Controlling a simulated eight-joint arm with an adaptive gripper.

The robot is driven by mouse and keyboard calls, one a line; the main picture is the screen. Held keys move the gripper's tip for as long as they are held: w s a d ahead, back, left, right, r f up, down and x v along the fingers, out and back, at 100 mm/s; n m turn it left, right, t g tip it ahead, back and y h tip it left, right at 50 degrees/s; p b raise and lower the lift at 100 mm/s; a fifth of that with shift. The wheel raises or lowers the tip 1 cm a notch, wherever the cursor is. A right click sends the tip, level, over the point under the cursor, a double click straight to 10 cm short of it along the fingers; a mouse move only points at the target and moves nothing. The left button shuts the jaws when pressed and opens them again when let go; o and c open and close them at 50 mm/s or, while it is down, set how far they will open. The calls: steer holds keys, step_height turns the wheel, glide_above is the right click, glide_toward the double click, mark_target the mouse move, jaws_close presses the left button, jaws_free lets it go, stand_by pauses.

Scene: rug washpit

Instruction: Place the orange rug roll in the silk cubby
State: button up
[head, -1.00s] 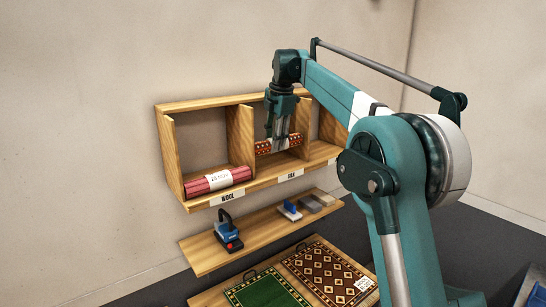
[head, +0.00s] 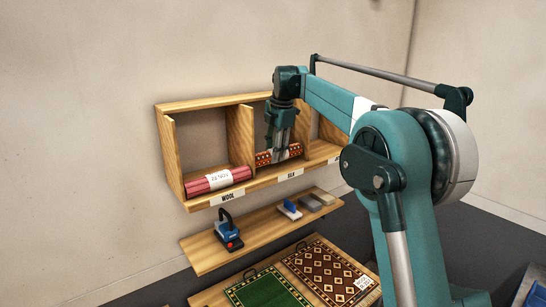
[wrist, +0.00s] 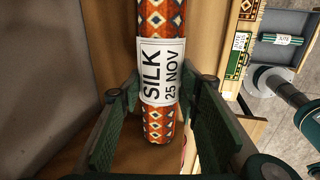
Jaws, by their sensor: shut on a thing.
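The orange rug roll (head: 263,159) has a diamond pattern and lies crosswise inside the middle cubby, above the SILK tag (head: 291,174). In the wrist view the roll (wrist: 158,25) carries a white label reading "SILK 25 NOV". My gripper (head: 280,150) points down into the silk cubby (head: 264,124) and is shut on the roll, with one finger on each side of it in the wrist view (wrist: 160,125). The roll is low, close to the cubby floor; I cannot tell whether it touches. My gripper hides its middle.
A red labelled roll (head: 200,186) lies in the WOOL cubby at left. Dividers (head: 240,137) stand close on both sides of the silk cubby. A lower shelf (head: 258,240) holds a blue-black tool (head: 229,232) and several small blocks. Green (head: 266,292) and brown (head: 325,272) patterned rugs lie below.

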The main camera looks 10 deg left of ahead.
steer(key=shift+x, duration=0.9)
steer(key=shift+f, duration=0.15)
steer(key=o, duration=1.1)
steer(key=shift+b+v, duration=0.35)
steer(key=shift+v, duration=5.75)
steer(key=shift+s+d, duration=0.1)
